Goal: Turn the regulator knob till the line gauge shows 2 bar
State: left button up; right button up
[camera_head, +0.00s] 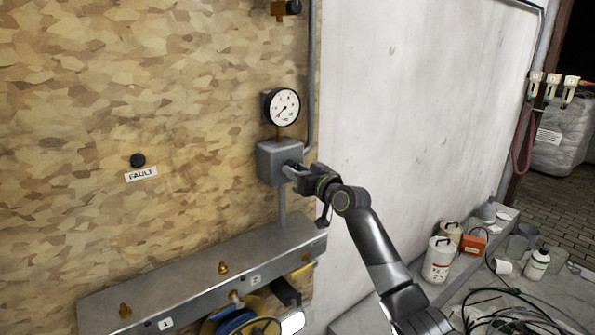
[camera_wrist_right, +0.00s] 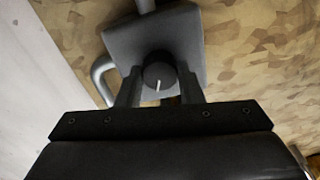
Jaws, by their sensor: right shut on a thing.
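The line gauge (camera_head: 282,107) has a white dial and a black rim. It sits on a short brass stem above the grey regulator box (camera_head: 270,160) on the wooden wall. Its needle points to the lower left; the numbers are too small to read. My right gripper (camera_head: 293,171) is at the front of the box. In the right wrist view the dark round regulator knob (camera_wrist_right: 159,76), with a white mark pointing down in the picture, is between the two fingers (camera_wrist_right: 160,90), which are shut on it. My left gripper is not in view.
A metal ledge (camera_head: 200,268) with brass fittings runs below the box. A grey pipe (camera_head: 311,80) runs down beside the gauge. A black button (camera_head: 138,160) above a FAULT label is at left. White containers (camera_head: 438,260) and loose cables lie at lower right.

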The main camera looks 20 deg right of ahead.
jog(key=m+p, duration=0.3)
jog(key=m, duration=0.2)
jog(key=shift+r+m, duration=0.15)
jog(key=shift+m, duration=0.15)
jog(key=shift+m+p, duration=1)
jog(key=shift+m, duration=1.3)
jog(key=o, duration=1)
jog(key=shift+c, duration=0.2)
jog(key=b+v, duration=0.2)
jog(key=v, duration=1.5)
jog(key=shift+s, duration=0.2)
jog(key=shift+d, duration=0.15)
